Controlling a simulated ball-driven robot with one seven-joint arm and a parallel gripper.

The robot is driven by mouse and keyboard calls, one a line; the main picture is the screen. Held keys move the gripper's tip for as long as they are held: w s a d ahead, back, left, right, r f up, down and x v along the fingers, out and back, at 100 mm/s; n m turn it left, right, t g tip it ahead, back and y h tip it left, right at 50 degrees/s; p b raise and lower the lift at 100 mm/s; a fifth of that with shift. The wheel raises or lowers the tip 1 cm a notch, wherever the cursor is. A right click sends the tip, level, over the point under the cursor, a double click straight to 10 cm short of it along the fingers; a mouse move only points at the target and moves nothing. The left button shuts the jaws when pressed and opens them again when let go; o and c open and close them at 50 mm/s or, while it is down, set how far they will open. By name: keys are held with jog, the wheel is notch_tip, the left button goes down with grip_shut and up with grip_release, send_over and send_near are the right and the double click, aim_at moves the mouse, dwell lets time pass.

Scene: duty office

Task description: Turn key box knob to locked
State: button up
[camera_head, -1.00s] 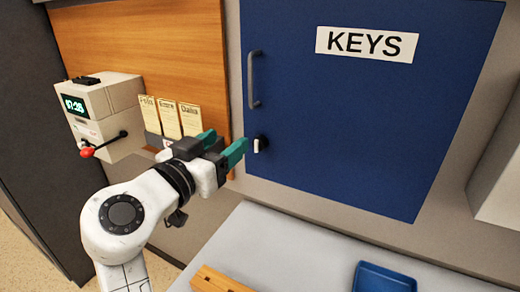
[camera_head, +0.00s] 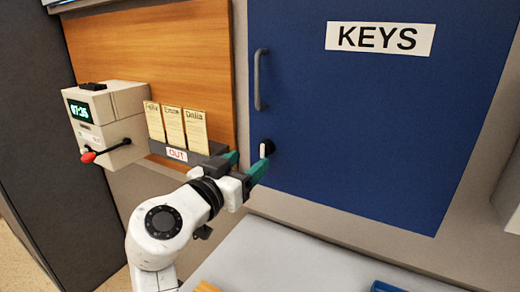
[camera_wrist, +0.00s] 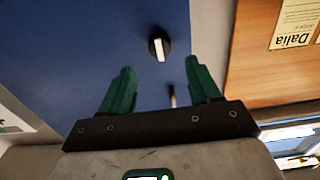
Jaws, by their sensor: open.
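The blue key box (camera_head: 370,130) hangs on the wall, with a white KEYS label (camera_head: 380,39) and a vertical handle (camera_head: 261,80) near its left edge. Its knob (camera_head: 266,148), black with a white bar, is low on the left of the door; the bar looks nearly upright. My gripper (camera_head: 245,163) has green fingers and is just left of and below the knob. In the wrist view the knob (camera_wrist: 159,45) lies beyond the two spread fingertips (camera_wrist: 160,72), with a gap between. The gripper is open and empty.
A time clock (camera_head: 105,115) with a red-tipped lever is at the left. A card rack (camera_head: 180,152) marked OUT holds several cards on the wooden board (camera_head: 150,60), close behind my gripper. A pale desktop (camera_head: 290,260) lies below, with a blue tray (camera_head: 388,287) at the bottom edge.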

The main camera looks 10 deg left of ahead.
aim_at(262, 151)
jog(key=p+x, duration=0.1)
jog(key=x, duration=0.5)
jog(key=shift+w, duration=0.25)
jog(key=shift+c, duration=0.4)
jog(key=c, duration=1)
jog(key=shift+o, duration=0.2)
